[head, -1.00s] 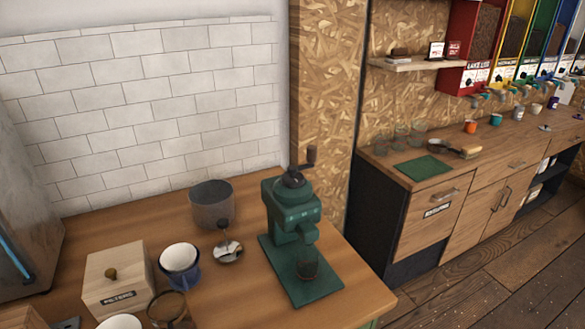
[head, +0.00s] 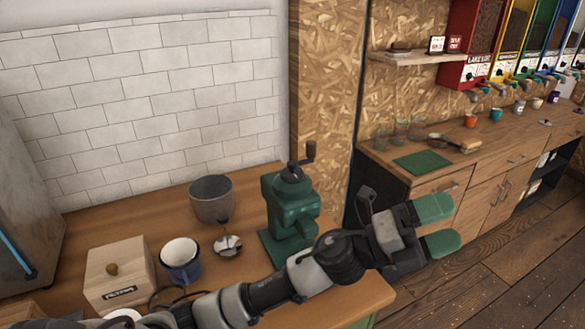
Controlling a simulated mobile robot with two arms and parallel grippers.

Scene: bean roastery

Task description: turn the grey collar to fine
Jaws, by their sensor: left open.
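A green hand grinder (head: 283,207) stands on the wooden counter, upright, with a crank and brown knob at its top. A dark grey part (head: 291,174) sits at its top under the crank; any setting marks on it are too small to read. My right gripper is not in view.
Left of the grinder are a grey pot (head: 211,199), a small metal dish (head: 228,245), a blue-and-white mug (head: 180,258) and a wooden filter box (head: 118,273). A second counter with a green mat (head: 422,162) stands behind right, past a floor gap.

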